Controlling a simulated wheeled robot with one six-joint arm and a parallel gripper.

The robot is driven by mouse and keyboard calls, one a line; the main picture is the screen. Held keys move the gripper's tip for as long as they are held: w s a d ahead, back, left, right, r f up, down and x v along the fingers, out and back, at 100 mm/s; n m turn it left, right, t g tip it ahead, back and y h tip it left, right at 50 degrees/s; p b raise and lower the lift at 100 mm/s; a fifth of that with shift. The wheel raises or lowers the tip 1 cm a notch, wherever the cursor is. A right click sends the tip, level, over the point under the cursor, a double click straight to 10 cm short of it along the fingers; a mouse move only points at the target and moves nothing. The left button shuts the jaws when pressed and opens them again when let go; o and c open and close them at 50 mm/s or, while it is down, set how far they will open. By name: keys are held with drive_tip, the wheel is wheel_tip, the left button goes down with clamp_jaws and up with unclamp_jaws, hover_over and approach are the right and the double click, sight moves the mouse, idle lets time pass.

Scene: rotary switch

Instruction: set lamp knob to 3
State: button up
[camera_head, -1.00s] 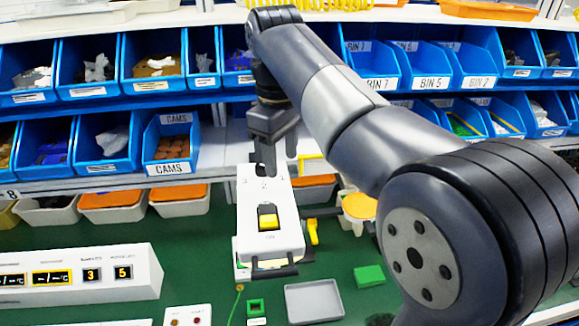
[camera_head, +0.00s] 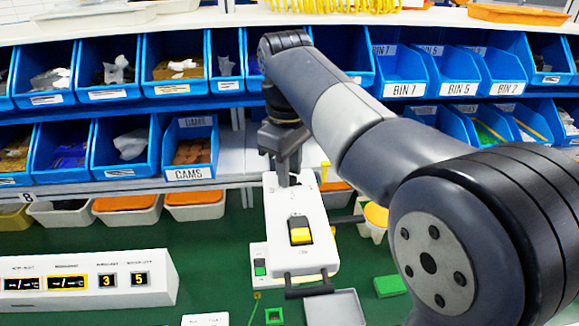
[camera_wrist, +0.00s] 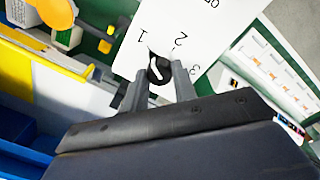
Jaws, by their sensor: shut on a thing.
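The lamp knob (camera_wrist: 157,72) is a round black dial with a white mark, on the white lamp box (camera_wrist: 190,22). The numerals 1, 2 and 3 are printed around it. The mark's exact heading is hard to tell with the fingers so close. My gripper (camera_wrist: 160,86) is shut on the knob, one finger on each side. In the head view my gripper (camera_head: 287,176) reaches down to the far end of the lamp box (camera_head: 291,204), hiding the knob.
A white display panel (camera_head: 100,297) stands at the left. A grey tray (camera_head: 335,308) and a green block (camera_head: 390,286) lie near the box's front end. A shelf of blue bins (camera_head: 189,155) stands behind.

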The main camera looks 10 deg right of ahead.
drive_tip(key=c, duration=0.3)
drive_tip(key=shift+m, duration=0.3)
drive_tip(key=m+p, duration=0.2)
drive_tip(key=m, duration=0.1)
drive_tip(key=shift+r, duration=0.1)
drive_tip(key=m, duration=0.4)
drive_tip(key=shift+p, duration=0.4)
drive_tip(key=m, duration=0.3)
drive_tip(key=shift+w+m, duration=0.1)
drive_tip(key=shift+m, duration=0.2)
drive_tip(key=m, duration=0.6)
drive_tip(key=shift+g, duration=0.4)
drive_tip(key=m, duration=0.6)
drive_tip(key=shift+m, duration=0.3)
